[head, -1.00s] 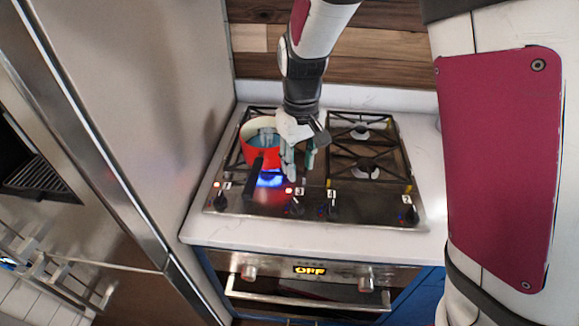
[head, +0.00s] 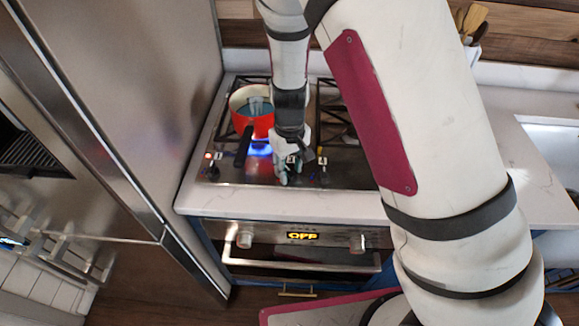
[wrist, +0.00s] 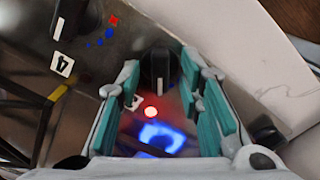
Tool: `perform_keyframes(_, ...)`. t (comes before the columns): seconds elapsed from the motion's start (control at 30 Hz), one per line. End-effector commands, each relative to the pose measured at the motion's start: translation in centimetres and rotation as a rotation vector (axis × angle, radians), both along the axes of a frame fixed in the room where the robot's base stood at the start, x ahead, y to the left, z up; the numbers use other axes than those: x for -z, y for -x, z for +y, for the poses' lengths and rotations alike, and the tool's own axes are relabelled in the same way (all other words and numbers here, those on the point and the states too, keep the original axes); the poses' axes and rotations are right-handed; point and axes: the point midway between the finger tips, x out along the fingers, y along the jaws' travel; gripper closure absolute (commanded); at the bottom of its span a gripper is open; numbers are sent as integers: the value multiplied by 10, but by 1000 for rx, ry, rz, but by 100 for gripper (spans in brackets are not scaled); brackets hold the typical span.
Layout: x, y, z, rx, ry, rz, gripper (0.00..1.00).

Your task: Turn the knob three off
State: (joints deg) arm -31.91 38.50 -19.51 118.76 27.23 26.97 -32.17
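Knob three (wrist: 159,68) is black with a pale pointer line and shows in the wrist view between my fingers. A lit red light and a partly hidden number label are beside it. My gripper (wrist: 160,76) is open, with teal pads on either side of the knob and narrow gaps showing. Contact cannot be made out. In the head view my gripper (head: 284,178) is down at the cooktop's front strip and hides knob three. Knob four (head: 323,178) is just to its right, and it also shows at the wrist view's upper left (wrist: 72,18).
A red pot (head: 257,122) stands on the left side of the cooktop, its black handle (head: 243,146) pointing forward. A blue flame (head: 260,148) burns beneath, close to my gripper. Knob one (head: 212,170) is left, near another red light. A fridge (head: 130,110) borders the left.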

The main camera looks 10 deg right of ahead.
Motion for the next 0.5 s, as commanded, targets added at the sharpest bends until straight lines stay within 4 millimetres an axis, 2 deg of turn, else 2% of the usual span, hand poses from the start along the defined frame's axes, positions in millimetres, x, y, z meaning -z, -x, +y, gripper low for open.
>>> perform_keyframes(0.2, 0, 0, 0, 0, 0, 0, 67)
perform_keyframes(0.33, 0, 0, 0, 0, 0, 0, 96)
perform_keyframes(0.37, 0, 0, 0, 0, 0, 0, 100)
perform_keyframes(0.5, 0, 0, 0, 0, 0, 0, 100)
